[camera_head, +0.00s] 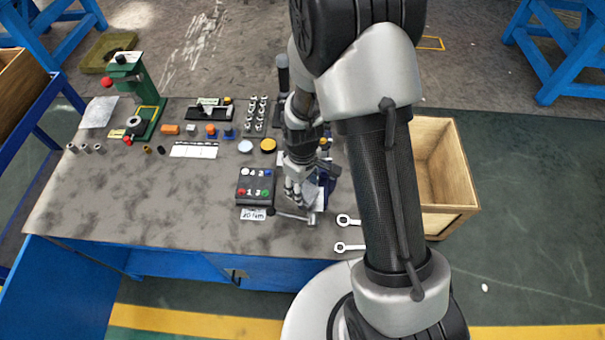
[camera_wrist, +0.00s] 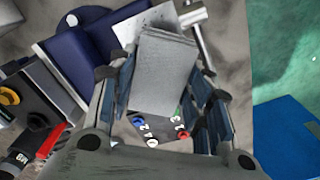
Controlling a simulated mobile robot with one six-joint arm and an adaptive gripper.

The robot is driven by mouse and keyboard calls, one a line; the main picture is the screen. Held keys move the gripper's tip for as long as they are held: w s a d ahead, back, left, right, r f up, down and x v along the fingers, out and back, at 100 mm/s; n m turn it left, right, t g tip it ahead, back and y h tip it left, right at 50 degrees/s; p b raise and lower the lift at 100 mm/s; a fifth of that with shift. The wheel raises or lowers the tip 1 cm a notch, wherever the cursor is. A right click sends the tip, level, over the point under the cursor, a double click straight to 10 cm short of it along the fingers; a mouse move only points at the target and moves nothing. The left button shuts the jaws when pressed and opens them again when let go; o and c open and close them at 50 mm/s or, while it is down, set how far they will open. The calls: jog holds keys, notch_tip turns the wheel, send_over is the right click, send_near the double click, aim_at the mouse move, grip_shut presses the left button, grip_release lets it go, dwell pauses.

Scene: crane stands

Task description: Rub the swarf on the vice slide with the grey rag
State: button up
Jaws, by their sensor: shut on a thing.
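My gripper (camera_head: 296,192) is low over the vice (camera_head: 327,188) at the bench's front middle. In the wrist view its fingers (camera_wrist: 163,88) are shut on the grey rag (camera_wrist: 164,72), which looks like a folded block. The blue vice body (camera_wrist: 72,68) lies behind and left of the rag there. A pale metal part of the vice (camera_wrist: 133,28), perhaps its slide, shows beyond the rag. The rag hides part of it. I cannot make out the swarf, nor whether the rag touches the slide.
A dark numbered box (camera_head: 255,186) with coloured buttons stands left of the vice. Two spanners (camera_head: 348,220) lie to its right. A wooden crate (camera_head: 462,190) is beyond the bench's right end. The bench's front left (camera_head: 140,210) is clear.

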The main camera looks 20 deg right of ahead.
jog(key=shift+a+r+p, duration=0.1)
jog(key=shift+r+p, duration=1.4)
jog(key=shift+r, duration=0.8)
jog(key=shift+w, duration=0.1)
